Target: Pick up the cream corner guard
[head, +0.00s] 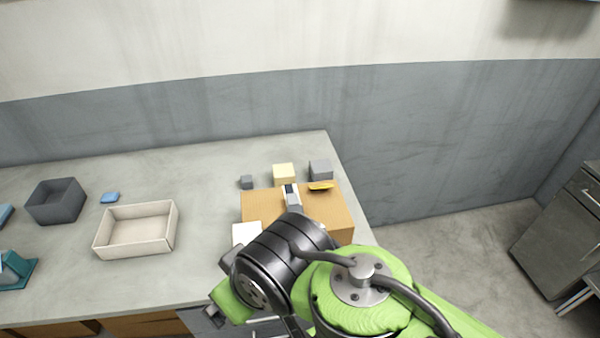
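A small cream block (284,173) stands at the back of the counter, just behind a cardboard-brown box. It is the closest match to the cream corner guard, but its exact shape is too small to tell. My green and black arm reaches in from the lower right, and its wrist covers the front of the brown box. I cannot make out my gripper's fingertips behind the wrist, or whether they hold anything. The cream block stands apart from the visible part of my arm.
The brown box (262,204) bears a grey-and-black item (292,196) and a yellow-orange piece (321,186). Grey blocks (320,169) (247,182) flank the cream block. A white block (246,233), cream tray (172,222) and dark bin (56,207) stand left. Counter between tray and box is clear.

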